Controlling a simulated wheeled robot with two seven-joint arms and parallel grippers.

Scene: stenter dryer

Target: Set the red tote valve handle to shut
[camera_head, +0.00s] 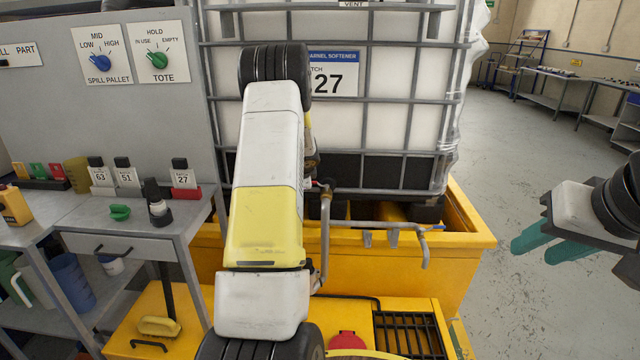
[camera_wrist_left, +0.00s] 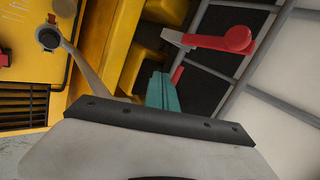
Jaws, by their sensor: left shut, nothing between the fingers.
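The red tote valve handle (camera_wrist_left: 212,42) shows in the left wrist view as a red lever with a round hub at its right end and a pale tip at its left. My left gripper (camera_wrist_left: 160,86) shows there with its teal fingers shut and empty, below and left of the handle in the picture and apart from it. In the head view my left arm covers the left gripper and most of the valve area. The white caged tote (camera_head: 385,115) stands behind that arm. My right gripper (camera_head: 533,252) is open and empty at the right, over the floor.
A yellow spill pallet (camera_head: 465,240) is under the tote. A bent grey pipe (camera_head: 375,225) runs in front of the tote. A grey bench (camera_head: 185,222) with bottles stands left, below a panel with blue and green knobs.

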